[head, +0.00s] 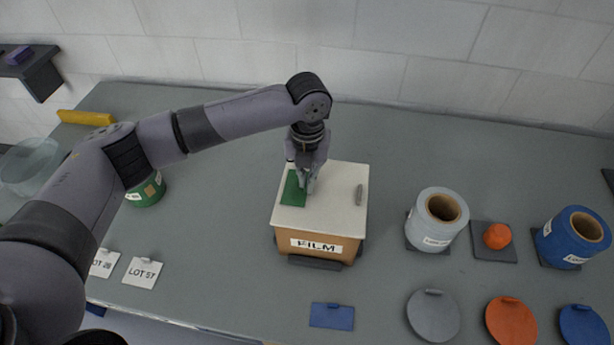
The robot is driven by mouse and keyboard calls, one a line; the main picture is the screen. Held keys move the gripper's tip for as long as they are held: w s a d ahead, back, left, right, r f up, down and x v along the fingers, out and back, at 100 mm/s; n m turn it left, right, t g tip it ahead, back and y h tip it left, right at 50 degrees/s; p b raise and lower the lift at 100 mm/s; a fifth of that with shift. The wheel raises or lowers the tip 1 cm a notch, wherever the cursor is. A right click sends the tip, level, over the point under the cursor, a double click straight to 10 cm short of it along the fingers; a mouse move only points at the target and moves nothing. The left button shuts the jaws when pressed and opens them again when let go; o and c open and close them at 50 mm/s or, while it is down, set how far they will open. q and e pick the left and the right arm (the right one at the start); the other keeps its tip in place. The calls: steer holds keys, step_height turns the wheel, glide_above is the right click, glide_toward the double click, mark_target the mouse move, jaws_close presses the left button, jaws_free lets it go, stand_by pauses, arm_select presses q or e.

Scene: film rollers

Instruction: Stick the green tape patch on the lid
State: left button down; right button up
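The green tape patch (293,190) lies flat against the left part of the white lid (325,217). The lid sits on a brown box labelled FILM (316,246). My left gripper (309,186) points down over the lid, at the right edge of the patch. Its fingers look close together, but I cannot tell whether they hold the patch's edge or only touch the lid. My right gripper is not in view.
A grey roll (424,230), an orange ball (497,236) and a blue roll (560,245) stand to the right on dark pads. Grey, orange and blue discs lie in front. A green roll (143,196) stands left behind my arm.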

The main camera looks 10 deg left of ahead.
arm_select(q)
steer(key=shift+s+f, duration=0.1)
steer(key=shift+f, duration=0.25)
stand_by(0.7)
steer(key=c, duration=1.7)
jaws_free()
steer(key=o, duration=0.6)
steer(key=shift+r, duration=0.25)
steer(key=shift+r+p, duration=3.35)
steer(key=shift+p, duration=0.25)
